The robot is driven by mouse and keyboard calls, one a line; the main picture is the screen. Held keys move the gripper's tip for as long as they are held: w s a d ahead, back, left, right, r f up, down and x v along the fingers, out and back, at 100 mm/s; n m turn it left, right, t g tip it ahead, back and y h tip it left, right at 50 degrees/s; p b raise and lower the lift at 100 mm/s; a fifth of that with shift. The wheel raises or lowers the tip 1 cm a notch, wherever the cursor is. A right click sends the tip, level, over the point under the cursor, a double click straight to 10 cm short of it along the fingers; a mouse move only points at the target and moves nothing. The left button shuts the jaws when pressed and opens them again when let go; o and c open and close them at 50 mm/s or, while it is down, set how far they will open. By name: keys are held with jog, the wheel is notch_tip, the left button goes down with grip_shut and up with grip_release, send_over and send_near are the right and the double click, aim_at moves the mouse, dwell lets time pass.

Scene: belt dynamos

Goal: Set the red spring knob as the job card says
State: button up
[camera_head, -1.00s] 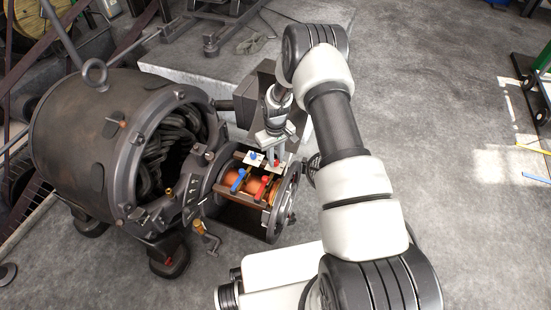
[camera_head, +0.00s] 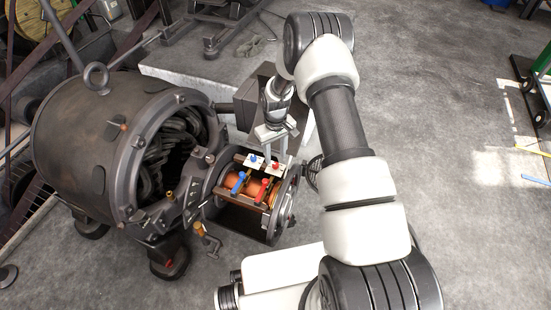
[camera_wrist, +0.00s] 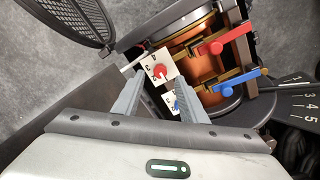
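The red spring knob (camera_wrist: 160,71) sits on a small white plate (camera_wrist: 155,58) with dark marks too small to read surely. It also shows in the head view (camera_head: 275,166), at the right of the dynamo's open end frame. My gripper (camera_wrist: 156,88) is open, its two grey fingers apart. The red knob shows between and just past the fingertips, with nothing held. The head view shows the gripper (camera_head: 276,158) close above the knob; I cannot tell whether it touches. No readable job card is in view.
A red lever (camera_wrist: 213,47) and a blue lever (camera_wrist: 223,89) stand beside the knobs, over an orange coil (camera_wrist: 193,40). A dark numbered plate (camera_wrist: 298,103) is at the right. The large dynamo drum (camera_head: 85,150) stands left.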

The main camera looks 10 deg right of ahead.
notch_tip(320, 180, up, 14)
jog(key=p, duration=0.2)
jog(key=shift+f, duration=0.25)
notch_tip(320, 180, up, 14)
jog(key=t, duration=0.1)
send_over(276, 164)
jog(key=s, duration=0.3)
jog(key=s+r+m+t, duration=0.2)
jog(key=s+r, duration=0.6)
jog(key=r, duration=0.4)
jog(key=s+r+m+t, duration=0.1)
jog(key=s+r, duration=0.3)
jog(key=s, duration=0.6)
jog(key=s+r+m+t, duration=0.15)
jog(key=s+r, duration=0.25)
jog(key=s, duration=0.6)
notch_tip(276, 164, up, 20)
jog(key=p, duration=2)
jog(key=shift+w+n, duration=0.15)
jog(key=shift+n, duration=0.2)
